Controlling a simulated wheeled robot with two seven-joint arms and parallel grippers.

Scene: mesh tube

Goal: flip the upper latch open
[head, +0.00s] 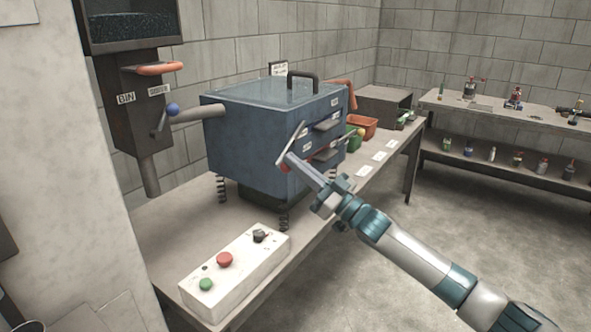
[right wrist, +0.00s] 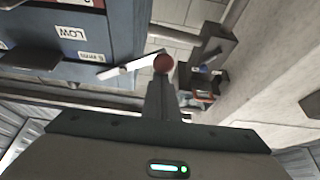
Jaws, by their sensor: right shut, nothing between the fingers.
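The blue box (head: 240,150) stands on springs on the bench and has dark ledge-like parts and labels on its right-hand face. A pale lever (head: 294,137) sits at that face, slanting. In the right wrist view the lever (right wrist: 128,68) ends in a red knob (right wrist: 163,63). I cannot tell for sure whether this lever is the upper latch. My right gripper (head: 291,158) is shut and empty, its tips at the lever's lower end. In the right wrist view its fingers (right wrist: 160,95) overlap the knob's lower edge; contact is unclear. My left gripper is out of view.
A white control box (head: 236,275) with red and green buttons stands in front on the bench. A dark chute (head: 140,110) with an orange handle is at left. Green and red bins (head: 362,126) stand behind the box. Floor at right is clear.

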